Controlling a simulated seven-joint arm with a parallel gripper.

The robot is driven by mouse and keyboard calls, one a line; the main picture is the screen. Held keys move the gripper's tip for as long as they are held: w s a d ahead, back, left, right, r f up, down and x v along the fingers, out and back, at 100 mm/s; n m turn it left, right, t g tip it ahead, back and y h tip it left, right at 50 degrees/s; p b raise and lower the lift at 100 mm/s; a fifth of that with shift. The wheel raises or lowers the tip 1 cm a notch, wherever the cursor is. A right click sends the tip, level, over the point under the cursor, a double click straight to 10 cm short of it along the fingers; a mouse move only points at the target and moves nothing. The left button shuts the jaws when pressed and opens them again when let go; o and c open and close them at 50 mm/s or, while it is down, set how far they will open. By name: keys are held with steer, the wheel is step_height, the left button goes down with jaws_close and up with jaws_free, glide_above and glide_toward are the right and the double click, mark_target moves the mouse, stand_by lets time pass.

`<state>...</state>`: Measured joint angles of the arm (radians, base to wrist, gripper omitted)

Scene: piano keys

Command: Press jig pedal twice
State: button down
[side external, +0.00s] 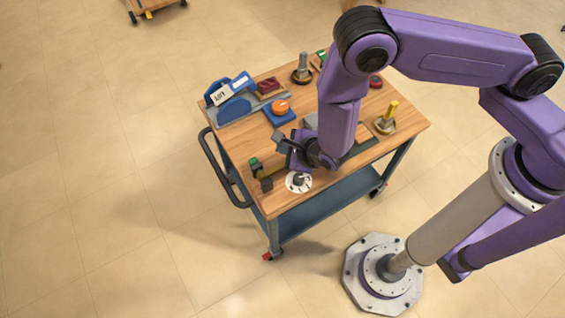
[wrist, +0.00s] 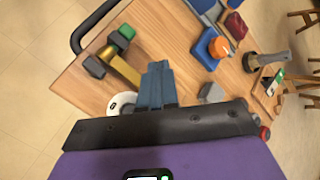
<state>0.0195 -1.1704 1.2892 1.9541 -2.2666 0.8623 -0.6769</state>
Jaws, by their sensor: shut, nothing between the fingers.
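No part is legibly marked as the jig pedal, so I cannot tell which it is. A dark red block on a wooden base (side external: 268,86) sits at the table's back; it also shows in the wrist view (wrist: 236,25). A blue block with an orange dome (side external: 281,107) is in front of it and also shows in the wrist view (wrist: 211,50). My gripper (side external: 280,139) is shut and empty over the table's front left half. In the wrist view its fingertips (wrist: 157,66) are between the brass bar and the blue block, apart from both.
A brass bar with green and dark blocks (side external: 268,172) and a white disc (side external: 298,183) lie near the front edge. A blue stand labelled LIFT (side external: 219,97) is back left. A yellow-topped post (side external: 386,119) stands right. A black handle (side external: 222,176) rims the left side.

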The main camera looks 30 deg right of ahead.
stand_by(0.7)
step_height(320, 180, up, 4)
steer(key=shift+f, duration=0.1)
stand_by(0.4)
glide_toward(284, 160)
steer(key=shift+w+a+f, duration=0.4)
steer(key=shift+w+a, duration=0.05)
steer(key=shift+w, duration=0.4)
steer(key=shift+w+a+f, duration=0.4)
steer(key=shift+w, duration=0.45)
steer(key=shift+w+a+f, duration=0.4)
steer(key=shift+w+a, duration=0.05)
steer(key=shift+w, duration=0.4)
steer(key=shift+f, duration=0.15)
steer(key=shift+f, duration=0.3)
